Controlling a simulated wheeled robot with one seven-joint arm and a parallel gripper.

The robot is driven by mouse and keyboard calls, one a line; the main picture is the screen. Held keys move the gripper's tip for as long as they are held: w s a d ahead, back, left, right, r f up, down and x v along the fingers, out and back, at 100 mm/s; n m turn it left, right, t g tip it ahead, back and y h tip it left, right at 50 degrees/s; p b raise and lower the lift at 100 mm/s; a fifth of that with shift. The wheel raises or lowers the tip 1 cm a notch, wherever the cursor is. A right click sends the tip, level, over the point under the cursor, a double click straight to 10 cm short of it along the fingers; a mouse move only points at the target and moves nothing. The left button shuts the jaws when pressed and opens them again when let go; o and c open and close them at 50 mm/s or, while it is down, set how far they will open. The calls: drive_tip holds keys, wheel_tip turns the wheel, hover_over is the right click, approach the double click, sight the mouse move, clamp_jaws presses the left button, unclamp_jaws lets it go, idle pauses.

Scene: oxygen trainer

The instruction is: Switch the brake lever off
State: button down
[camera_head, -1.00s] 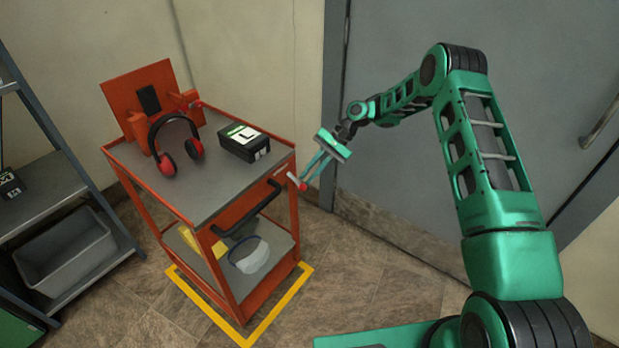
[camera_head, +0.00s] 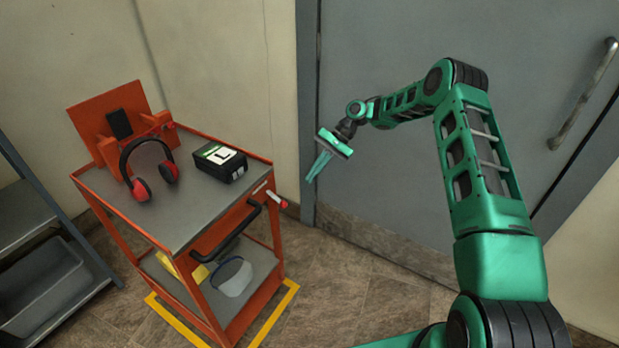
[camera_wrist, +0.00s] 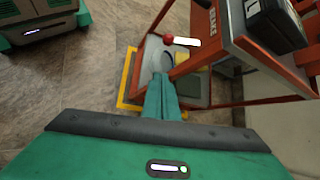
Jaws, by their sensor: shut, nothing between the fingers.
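The brake lever (camera_head: 277,200) is a short light bar with a red knob at its end, on the right side of the orange cart (camera_head: 262,158) near the black handle. In the wrist view the lever (camera_wrist: 186,41) shows as a white bar with a red ball at its left end, next to a post marked with white letters. My gripper (camera_head: 312,180) is shut and empty, to the right of the lever and apart from it in the head view. The closed fingers also show in the wrist view (camera_wrist: 162,82), below the lever in the picture.
A black box (camera_head: 220,161) and red-black headphones (camera_head: 149,168) stand on the cart top. A clear visor (camera_head: 236,278) lies on its lower shelf. A grey rack (camera_head: 40,195) stands at left, a grey door (camera_head: 400,40) behind my arm. Floor right of the cart is free.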

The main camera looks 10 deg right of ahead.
drive_tip(key=s+d+r+n+t+h, duration=0.1)
drive_tip(key=s+d+r+t+h, duration=0.35)
drive_tip(key=s+d+r, duration=1.3)
drive_tip(key=s+d+r+h, duration=0.1)
drive_tip(key=s+d, duration=0.1)
drive_tip(key=s, duration=0.8)
drive_tip(key=s+d+r+h, duration=0.1)
drive_tip(key=s+d+r, duration=0.1)
drive_tip(key=s, duration=0.8)
drive_tip(key=s+d+r+h, duration=0.2)
drive_tip(key=s, duration=0.8)
drive_tip(key=shift+s+r, duration=0.15)
drive_tip(key=shift+s, duration=0.15)
drive_tip(key=shift+w+a+g, duration=0.1)
drive_tip(key=shift+g, duration=0.15)
